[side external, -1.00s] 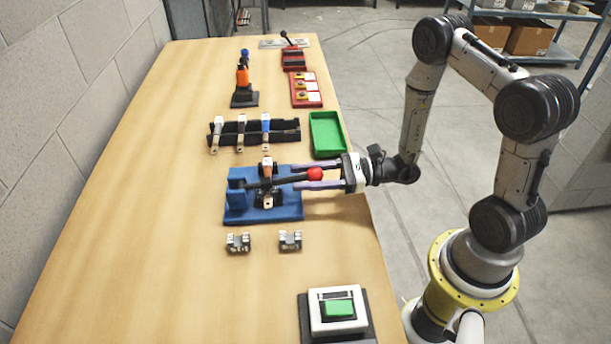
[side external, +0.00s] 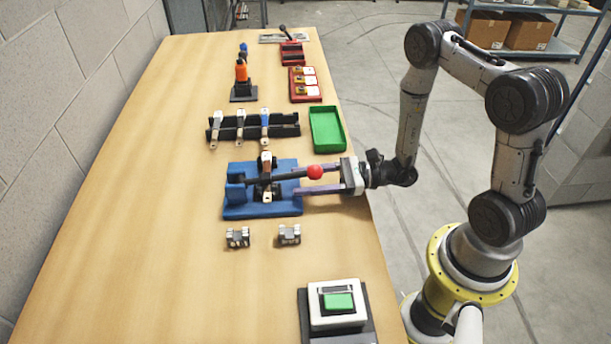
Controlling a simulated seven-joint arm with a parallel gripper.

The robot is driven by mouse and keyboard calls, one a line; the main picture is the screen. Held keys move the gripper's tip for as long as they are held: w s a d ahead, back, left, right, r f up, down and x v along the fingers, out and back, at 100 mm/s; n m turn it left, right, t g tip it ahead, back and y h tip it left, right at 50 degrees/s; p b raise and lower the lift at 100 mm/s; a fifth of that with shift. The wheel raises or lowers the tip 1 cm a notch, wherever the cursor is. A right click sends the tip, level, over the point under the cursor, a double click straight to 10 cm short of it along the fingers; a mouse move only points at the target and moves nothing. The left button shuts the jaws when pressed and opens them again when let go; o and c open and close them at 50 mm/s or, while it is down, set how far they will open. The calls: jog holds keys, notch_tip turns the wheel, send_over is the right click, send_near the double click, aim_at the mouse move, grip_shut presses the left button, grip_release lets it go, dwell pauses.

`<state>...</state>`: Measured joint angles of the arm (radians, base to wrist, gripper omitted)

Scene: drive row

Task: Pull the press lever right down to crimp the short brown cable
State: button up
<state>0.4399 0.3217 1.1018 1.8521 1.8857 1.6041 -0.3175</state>
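The blue press (side external: 236,208) stands on the table. Its black lever (side external: 283,176) reaches right, nearly level with a slight upward slope, to a red knob (side external: 315,172). A short brown cable (side external: 266,192) with a pale end lies across the press under the lever, partly hidden by it. My gripper (side external: 300,181) comes in from the right with its two fingers apart. The knob shows above the fingers and overlaps the far one. I cannot tell whether they touch.
Two small metal blocks (side external: 238,237) (side external: 289,235) sit in front of the press. A green tray (side external: 326,130) and a black rack (side external: 283,131) with several cables are behind it. A green button box (side external: 338,307) is near the front. The table's left side is clear.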

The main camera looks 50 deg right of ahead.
jog(key=shift+o, duration=1.2)
jog(key=shift+r, duration=0.1)
jog(key=v, duration=1.3)
jog(key=shift+s+d, duration=0.3)
jog(key=shift+c, duration=0.2)
